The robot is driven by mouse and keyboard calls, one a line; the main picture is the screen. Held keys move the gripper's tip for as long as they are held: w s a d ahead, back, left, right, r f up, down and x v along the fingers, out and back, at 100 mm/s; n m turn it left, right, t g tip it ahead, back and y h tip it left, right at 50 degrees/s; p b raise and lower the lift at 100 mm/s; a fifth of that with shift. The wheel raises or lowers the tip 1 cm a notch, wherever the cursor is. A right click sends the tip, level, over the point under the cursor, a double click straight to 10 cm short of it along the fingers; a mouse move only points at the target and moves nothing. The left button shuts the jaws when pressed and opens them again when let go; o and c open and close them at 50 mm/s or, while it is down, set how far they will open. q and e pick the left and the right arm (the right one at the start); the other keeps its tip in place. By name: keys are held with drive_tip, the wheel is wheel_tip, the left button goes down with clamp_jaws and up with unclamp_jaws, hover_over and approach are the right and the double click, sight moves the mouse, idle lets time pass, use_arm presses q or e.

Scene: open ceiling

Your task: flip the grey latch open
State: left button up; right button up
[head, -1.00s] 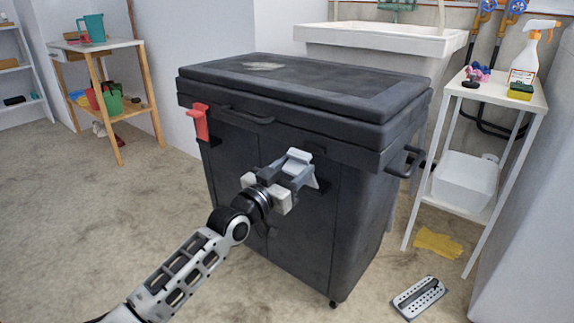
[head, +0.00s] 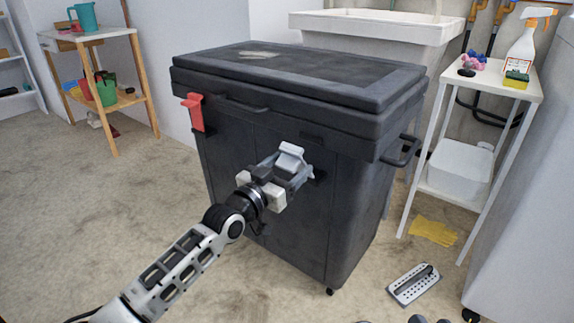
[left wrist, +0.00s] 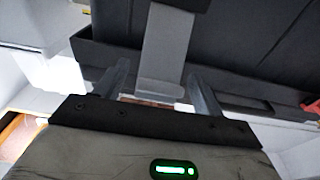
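The grey latch (head: 291,153) is on the front of the black chest (head: 335,215), right of the middle and below the lid. My left gripper (head: 289,174) is right at it, in front of the chest. In the left wrist view the latch (left wrist: 166,45) is a flat grey strip between the two fingers of the left gripper (left wrist: 160,85). The fingers are apart, with a gap visible on each side of the strip. Whether a finger touches the latch is not clear. My right gripper is not in view.
A red latch (head: 195,112) sits at the left of the chest front. The lid (head: 330,75) looks shut. A side handle (head: 402,152) sticks out at right. A white shelf stand (head: 401,215) is close by on the right. The floor at left is clear.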

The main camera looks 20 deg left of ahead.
use_arm(q)
drive_tip(key=shift+s+r, duration=0.1)
drive_tip(key=shift+s, duration=0.05)
drive_tip(key=v, duration=0.1)
drive_tip(key=p+v, duration=0.2)
drive_tip(key=v, duration=0.1)
drive_tip(key=shift+s+r, duration=0.1)
drive_tip(key=p+v, duration=0.2)
drive_tip(key=v, duration=0.9)
drive_tip(key=shift+s+p, duration=0.2)
drive_tip(key=shift+p, duration=0.15)
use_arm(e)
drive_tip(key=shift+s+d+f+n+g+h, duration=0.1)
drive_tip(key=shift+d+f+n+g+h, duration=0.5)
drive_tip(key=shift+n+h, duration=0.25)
